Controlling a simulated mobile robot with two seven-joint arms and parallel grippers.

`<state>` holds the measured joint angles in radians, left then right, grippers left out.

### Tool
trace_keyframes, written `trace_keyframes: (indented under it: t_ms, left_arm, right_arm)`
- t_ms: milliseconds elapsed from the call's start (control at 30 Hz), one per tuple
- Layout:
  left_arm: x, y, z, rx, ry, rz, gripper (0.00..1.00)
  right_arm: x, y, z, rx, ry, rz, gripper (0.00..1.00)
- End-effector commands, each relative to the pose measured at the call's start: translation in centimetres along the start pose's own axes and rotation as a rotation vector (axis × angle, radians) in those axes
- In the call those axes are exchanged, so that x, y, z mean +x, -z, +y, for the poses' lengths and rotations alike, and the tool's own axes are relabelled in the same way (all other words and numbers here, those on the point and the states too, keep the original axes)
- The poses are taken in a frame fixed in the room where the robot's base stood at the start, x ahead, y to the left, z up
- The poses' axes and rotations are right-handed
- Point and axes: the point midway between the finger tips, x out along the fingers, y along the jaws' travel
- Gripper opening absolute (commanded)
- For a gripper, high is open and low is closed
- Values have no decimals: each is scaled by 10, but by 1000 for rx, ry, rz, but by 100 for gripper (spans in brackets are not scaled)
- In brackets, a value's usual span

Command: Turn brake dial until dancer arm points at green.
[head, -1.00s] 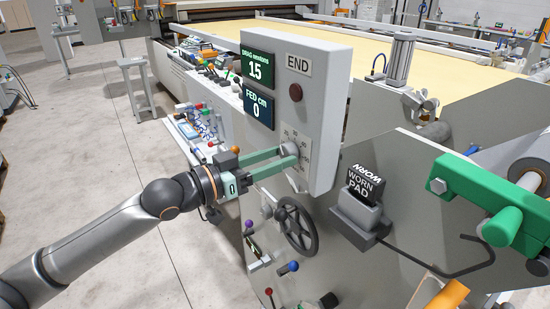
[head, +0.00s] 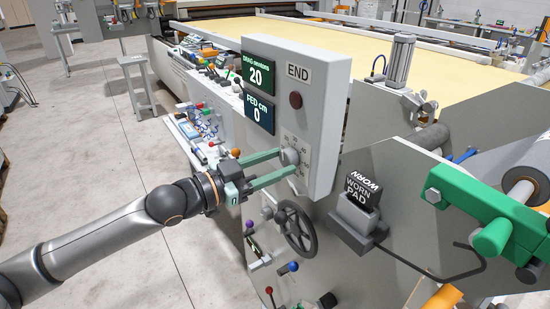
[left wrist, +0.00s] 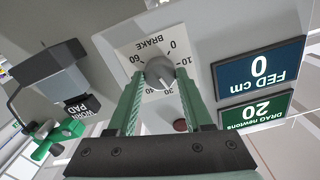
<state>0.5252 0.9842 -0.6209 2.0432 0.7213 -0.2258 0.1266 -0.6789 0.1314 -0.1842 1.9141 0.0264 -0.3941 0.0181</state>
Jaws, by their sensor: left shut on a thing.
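The brake dial (head: 289,157) is a grey knob on the side of the grey control box. In the left wrist view the dial (left wrist: 160,72) sits on a white scale plate marked BRAKE, with numbers around it. My left gripper (head: 283,164) has its green fingers closed on the two sides of the dial. The drag display (head: 259,74) reads 20 newtons; it also shows in the left wrist view (left wrist: 253,117). I cannot make out a dancer arm or its green mark. My right gripper is not in view.
The FED cm display (head: 259,113) reads 0. A dark handwheel (head: 297,229) and small coloured knobs lie just below my gripper. A block labelled WORN PAD (head: 362,190) and a green bracket (head: 475,205) stand to the right.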

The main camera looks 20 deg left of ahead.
Motion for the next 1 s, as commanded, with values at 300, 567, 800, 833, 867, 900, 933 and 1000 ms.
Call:
trace_keyframes:
  t_ms: [300,567,800,833,867,900,933,1000]
  left_arm:
    - [0,1,0,184,-1,-2,0]
    - [0,0,0,251,-1,-2,0]
    - [0,-1,0,259,0,-2,0]
    - [0,-1,0,259,0,-2,0]
    - [0,-1,0,259,0,-2,0]
    - [0,-1,0,258,0,-2,0]
    - [0,-1,0,258,0,-2,0]
    - [0,-1,0,258,0,-2,52]
  right_arm:
    - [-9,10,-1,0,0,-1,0]
    - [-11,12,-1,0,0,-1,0]
    - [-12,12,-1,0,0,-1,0]
    - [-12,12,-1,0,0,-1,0]
    - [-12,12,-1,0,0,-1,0]
    - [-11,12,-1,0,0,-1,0]
    - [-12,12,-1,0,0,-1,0]
    - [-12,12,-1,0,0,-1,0]
